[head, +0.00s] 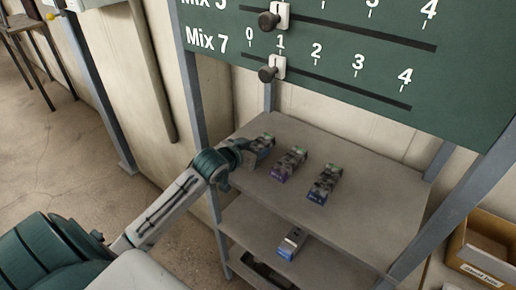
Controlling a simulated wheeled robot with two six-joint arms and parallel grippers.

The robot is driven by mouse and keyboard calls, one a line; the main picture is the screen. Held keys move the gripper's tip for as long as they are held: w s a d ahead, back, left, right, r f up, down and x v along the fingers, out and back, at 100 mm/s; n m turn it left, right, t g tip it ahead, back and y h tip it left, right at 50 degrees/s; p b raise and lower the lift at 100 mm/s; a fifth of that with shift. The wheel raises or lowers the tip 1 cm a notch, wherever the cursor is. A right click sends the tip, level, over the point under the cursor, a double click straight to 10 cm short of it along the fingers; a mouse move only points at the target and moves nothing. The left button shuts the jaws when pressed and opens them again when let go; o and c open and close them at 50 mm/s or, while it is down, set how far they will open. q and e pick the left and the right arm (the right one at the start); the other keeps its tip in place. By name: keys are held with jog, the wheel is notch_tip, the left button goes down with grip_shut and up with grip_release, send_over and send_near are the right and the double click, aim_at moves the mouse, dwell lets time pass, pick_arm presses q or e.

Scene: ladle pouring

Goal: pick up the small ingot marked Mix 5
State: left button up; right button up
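Three small dark ingots with coloured end labels lie in a slanting row on the upper shelf: a left one with a blue end (264,143), a middle one with a purple end (289,164), and a right one with a blue end (325,184). Another small ingot (291,243), greyer with a blue end, lies on the lower shelf. The label writing is too small to read, so I cannot tell which is Mix 5. My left gripper (246,156) is right beside the left ingot and partly overlaps it in view. Its finger gap is unclear. My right gripper is out of view.
The grey metal shelf rack (385,222) has posts at its corners. A green board (350,50) with Mix sliders and knobs hangs above it. A cardboard box (484,245) stands at the right. The upper shelf's right side is clear. A dark tray (268,274) is low down.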

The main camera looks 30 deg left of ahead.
pick_arm(q)
jog(key=shift+c, duration=1)
jog(key=shift+r, duration=0.1)
